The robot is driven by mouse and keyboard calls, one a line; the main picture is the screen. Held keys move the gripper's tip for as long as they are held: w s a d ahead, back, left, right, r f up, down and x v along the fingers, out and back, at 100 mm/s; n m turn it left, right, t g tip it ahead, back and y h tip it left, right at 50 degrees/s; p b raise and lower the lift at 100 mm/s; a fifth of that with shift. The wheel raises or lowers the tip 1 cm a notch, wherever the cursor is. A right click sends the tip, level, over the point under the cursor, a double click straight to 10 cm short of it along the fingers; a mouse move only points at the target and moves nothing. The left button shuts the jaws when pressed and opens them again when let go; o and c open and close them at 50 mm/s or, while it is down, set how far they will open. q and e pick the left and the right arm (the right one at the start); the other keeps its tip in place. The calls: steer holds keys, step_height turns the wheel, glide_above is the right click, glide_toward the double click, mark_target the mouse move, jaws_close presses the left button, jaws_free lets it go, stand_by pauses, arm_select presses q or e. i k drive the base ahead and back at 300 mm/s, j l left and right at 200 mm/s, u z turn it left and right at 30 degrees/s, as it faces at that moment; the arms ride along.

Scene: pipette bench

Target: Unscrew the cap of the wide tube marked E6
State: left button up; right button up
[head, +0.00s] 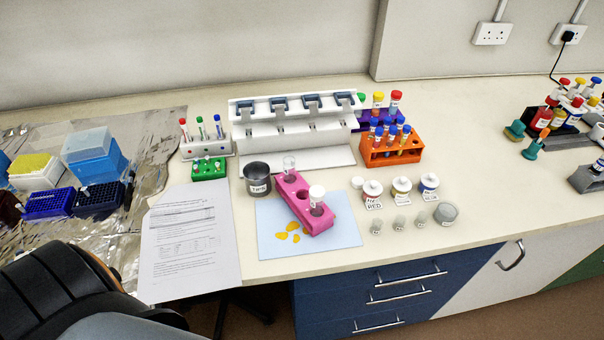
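A pink rack (298,208) stands on a light blue mat (345,232) near the front of the bench. A wide tube with a white cap (317,192) stands upright in its front end, and a label shows on its side, too small to read. A second wide tube (289,166), clear and seemingly uncapped, stands in the rack's back end. I cannot tell from the lettering which tube is E6. Neither of my grippers is in view.
A grey metal pot (257,178) stands left of the rack. Yellow pieces lie on the mat. Labelled jars (373,195) and small vials stand to the right. A white pipette stand (293,130) and an orange tube rack (392,152) are behind. A printed sheet (190,238) lies left.

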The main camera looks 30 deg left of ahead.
mark_target(316, 208)
steer(key=u, duration=0.8)
